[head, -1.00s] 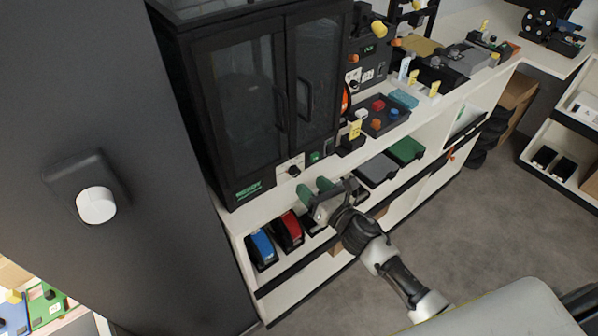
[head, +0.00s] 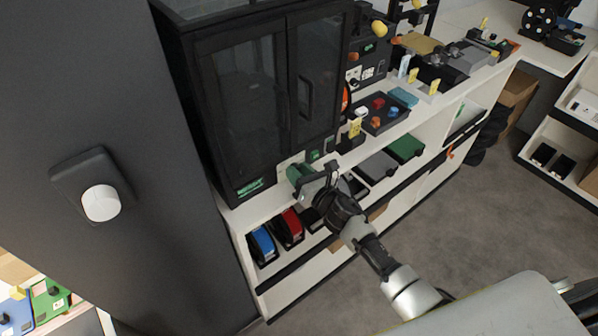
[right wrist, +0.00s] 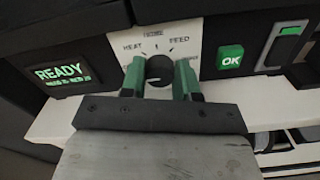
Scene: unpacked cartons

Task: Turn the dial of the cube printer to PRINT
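The cube printer (head: 245,95) is the tall black cabinet with glass doors in the head view. Its dark round dial (right wrist: 159,70) sits on a white plate in the right wrist view, with HEAT at left and FEED at right. Other labels are too small or partly covered to read. My right gripper (right wrist: 159,75) has its green fingers on either side of the dial, apart from each other; I cannot tell whether they touch it. In the head view my right gripper (head: 310,174) is at the printer's lower front and hides the dial. My left gripper is not in view.
A READY display (right wrist: 62,73) is left of the dial and a green OK button (right wrist: 230,60) is right of it. Red and blue cartridges (head: 262,245) stand on the shelf below. A tray with coloured knobs (head: 384,115) is on the counter to the right.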

